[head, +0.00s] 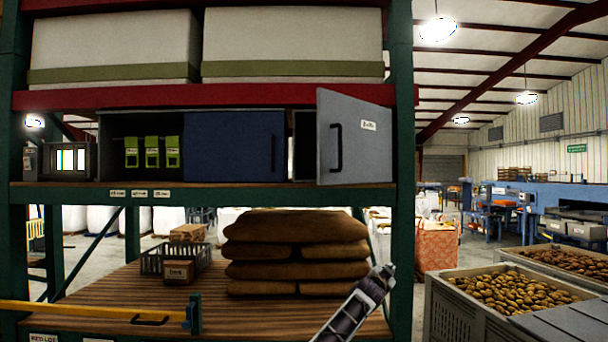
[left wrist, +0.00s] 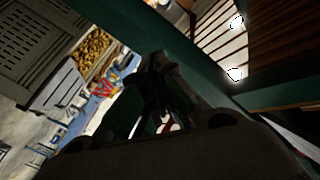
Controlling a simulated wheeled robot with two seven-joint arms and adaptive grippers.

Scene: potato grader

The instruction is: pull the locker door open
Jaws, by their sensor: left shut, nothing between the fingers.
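The locker (head: 148,120) sits on the middle shelf of the rack. Its grey door (head: 363,150), with a dark bar handle (head: 336,147) and a small white label, stands swung out at an angle at the right end; a narrow gap shows at its left. A blue panel (head: 228,146) with its own dark handle (head: 274,155) covers the middle, and the left part is open. My left gripper (head: 387,272) is shut and empty, below and right of the grey door and clear of it. It also shows dark in the left wrist view (left wrist: 160,62). My right gripper is out of view.
A green rack post (head: 402,220) rises close to my left gripper. Stacked brown sacks (head: 293,240) and a dark crate (head: 152,260) sit on the lower shelf. A yellow bar (head: 80,312) crosses at lower left. Potato bins (head: 440,312) stand at right.

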